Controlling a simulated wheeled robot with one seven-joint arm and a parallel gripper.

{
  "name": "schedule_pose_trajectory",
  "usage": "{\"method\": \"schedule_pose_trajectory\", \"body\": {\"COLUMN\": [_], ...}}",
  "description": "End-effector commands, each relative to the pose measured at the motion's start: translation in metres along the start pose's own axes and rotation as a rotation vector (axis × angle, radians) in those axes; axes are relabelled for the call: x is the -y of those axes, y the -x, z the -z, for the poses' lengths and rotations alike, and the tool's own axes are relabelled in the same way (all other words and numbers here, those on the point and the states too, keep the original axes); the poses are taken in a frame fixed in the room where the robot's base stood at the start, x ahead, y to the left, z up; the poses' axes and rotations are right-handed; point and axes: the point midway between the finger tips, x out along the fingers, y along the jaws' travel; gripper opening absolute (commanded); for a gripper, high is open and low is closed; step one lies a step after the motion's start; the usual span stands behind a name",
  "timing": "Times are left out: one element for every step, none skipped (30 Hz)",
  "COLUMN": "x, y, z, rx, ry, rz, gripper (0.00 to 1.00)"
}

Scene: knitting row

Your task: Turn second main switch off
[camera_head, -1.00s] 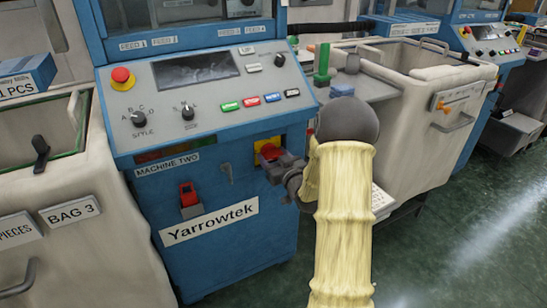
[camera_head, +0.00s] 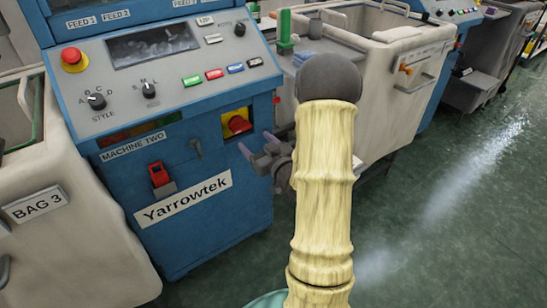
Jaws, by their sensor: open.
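The blue machine (camera_head: 95,198) carries the label "MACHINE TWO" (camera_head: 132,147). Its main switch (camera_head: 237,123), a red rotary knob on a yellow plate, is on the right part of the front, below the sloping control panel. The knob looks tilted, but its exact setting is too small to read. My gripper (camera_head: 254,144) is open and empty, just below and right of the switch, apart from it in the picture. My yellow-sleeved arm stands right of the machine.
A red emergency button (camera_head: 75,60) and dials sit on the control panel (camera_head: 180,85). A red rocker (camera_head: 158,174) is lower on the front. A cream bin (camera_head: 375,85) stands right behind my arm, and another bin (camera_head: 60,245) at left. Green floor is free at right.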

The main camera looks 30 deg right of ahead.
Motion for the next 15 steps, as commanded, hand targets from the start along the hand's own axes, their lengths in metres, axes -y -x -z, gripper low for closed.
{"method": "schedule_pose_trajectory", "body": {"x": [-0.001,-0.001,-0.001,-0.001,-0.002,-0.001,-0.001,-0.001,-0.001,-0.001,-0.001,-0.002,-0.002,-0.002,-0.002], "y": [0.011,0.017,0.025,0.031,0.037,0.045,0.051,0.057,0.057,0.057,0.057,0.058,0.058,0.059,0.059], "z": [0.0,0.0,0.0,0.001,0.0,0.0,0.0,0.0,0.004,0.005,0.005,0.004,0.005,0.004,0.004], "rx": [0.003,0.003,0.003,0.003,0.002,0.003,0.002,0.003,0.002,0.003,0.004,0.004,0.003,0.004,0.005], "ry": [-0.001,0.0,0.0,-0.001,-0.001,0.0,0.0,-0.001,-0.001,-0.001,0.0,0.0,0.0,0.0,0.001], "rz": [-0.003,-0.003,-0.004,-0.003,-0.004,-0.003,-0.004,-0.005,0.0,0.001,0.002,0.002,0.003,0.004,0.005], "gripper": [0.69,0.69,0.69,0.69,0.69,0.69,0.69,0.69,0.69,0.69,0.69,0.69,0.69,0.69,0.69]}}
